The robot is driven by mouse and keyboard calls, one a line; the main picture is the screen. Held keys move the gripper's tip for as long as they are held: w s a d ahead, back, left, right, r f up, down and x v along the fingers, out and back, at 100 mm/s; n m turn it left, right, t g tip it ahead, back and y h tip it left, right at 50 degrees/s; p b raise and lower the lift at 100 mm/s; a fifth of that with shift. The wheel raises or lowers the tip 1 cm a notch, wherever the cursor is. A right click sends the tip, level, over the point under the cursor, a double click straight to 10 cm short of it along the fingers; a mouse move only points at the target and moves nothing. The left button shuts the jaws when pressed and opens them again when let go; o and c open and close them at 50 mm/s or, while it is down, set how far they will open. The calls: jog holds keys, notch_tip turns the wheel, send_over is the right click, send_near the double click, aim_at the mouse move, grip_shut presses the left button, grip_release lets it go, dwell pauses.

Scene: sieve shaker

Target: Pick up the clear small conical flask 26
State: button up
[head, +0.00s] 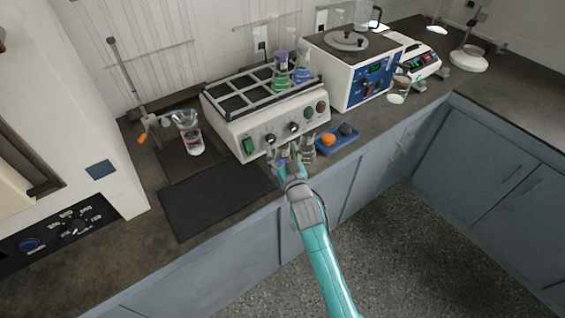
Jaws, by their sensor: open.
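My gripper (290,156) is open, in front of the white shaker's lower front panel, at the end of my teal arm. I see nothing clearly between its fingers, but it hides what lies behind it. Two small conical flasks stand in the rack on top of the shaker (236,132): one with green content and a purplish top (281,77), and one with blue content (301,75) to its right. Both are above and behind my gripper, apart from it. No number is legible, so I cannot tell which glass is flask 26.
A glass vessel (188,133) stands by a clamp stand (127,78) at left. A dark mat (215,203) lies bare on the counter. A blue block with orange and dark knobs (338,139) is right of my gripper. A white and blue instrument (365,85) stands further right.

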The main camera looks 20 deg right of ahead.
grip_shut()
jog(key=shift+r, duration=0.25)
notch_tip(320, 180, up, 15)
jog(key=shift+f, duration=0.2)
dwell(1.4)
